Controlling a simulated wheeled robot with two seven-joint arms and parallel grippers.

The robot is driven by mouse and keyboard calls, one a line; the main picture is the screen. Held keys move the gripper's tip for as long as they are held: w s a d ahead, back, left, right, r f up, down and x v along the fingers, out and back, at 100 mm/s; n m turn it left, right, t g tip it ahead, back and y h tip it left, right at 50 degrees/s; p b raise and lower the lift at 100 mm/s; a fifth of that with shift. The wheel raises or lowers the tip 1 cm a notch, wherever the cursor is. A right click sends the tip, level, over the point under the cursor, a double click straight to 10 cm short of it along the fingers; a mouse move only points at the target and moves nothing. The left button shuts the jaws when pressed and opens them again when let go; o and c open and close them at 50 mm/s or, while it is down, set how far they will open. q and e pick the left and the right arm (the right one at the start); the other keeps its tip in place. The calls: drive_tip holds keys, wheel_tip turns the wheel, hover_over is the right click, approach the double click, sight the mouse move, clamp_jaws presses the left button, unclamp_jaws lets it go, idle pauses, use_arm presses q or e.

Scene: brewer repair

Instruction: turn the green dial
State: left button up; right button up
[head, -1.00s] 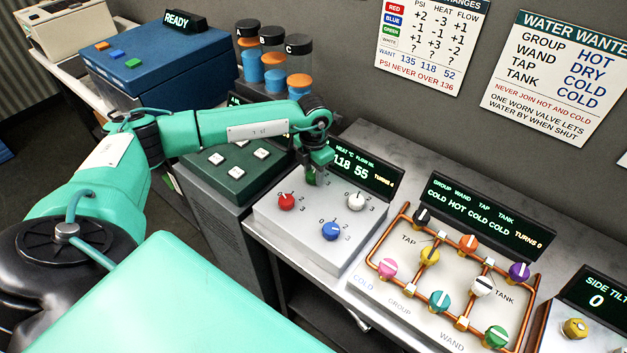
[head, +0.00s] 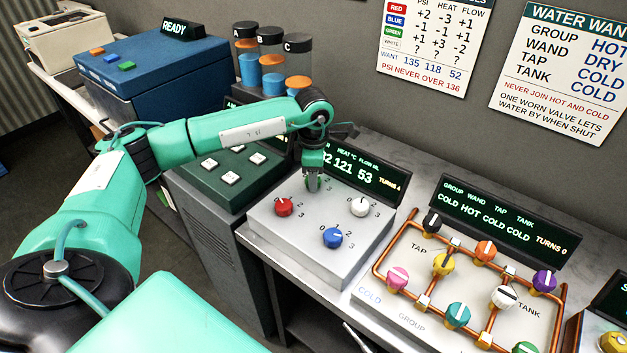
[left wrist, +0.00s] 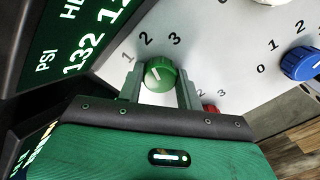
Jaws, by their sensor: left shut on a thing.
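The green dial (left wrist: 160,75) shows in the left wrist view between the two fingers of my left gripper (left wrist: 161,85). Its white pointer line is visible, with the numerals 1, 2 and 3 beside it. In the head view my left gripper (head: 313,182) comes down over the back of the grey dial panel (head: 290,228) and mostly hides the green dial. The gripper is shut on the dial. The panel display (head: 362,170) reads 121 and 53, with TURNS 4; the left wrist view shows PSI 132 on it. My right gripper is not in view.
Red (head: 283,207), blue (head: 333,238) and white (head: 358,207) dials stand close by on the same panel. A copper-piped valve board (head: 470,290) is to the right. A green button box (head: 228,172) is to the left. Wall charts (head: 435,45) hang behind.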

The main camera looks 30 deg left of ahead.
use_arm(q)
drive_tip(key=shift+r, duration=0.15)
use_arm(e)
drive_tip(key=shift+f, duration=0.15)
use_arm(q)
drive_tip(key=o, duration=1)
wheel_tip(320, 180, up, 9)
drive_tip(key=shift+b, duration=1.15)
drive_tip(key=shift+r+b, duration=0.3)
drive_tip(key=shift+r, duration=2.05)
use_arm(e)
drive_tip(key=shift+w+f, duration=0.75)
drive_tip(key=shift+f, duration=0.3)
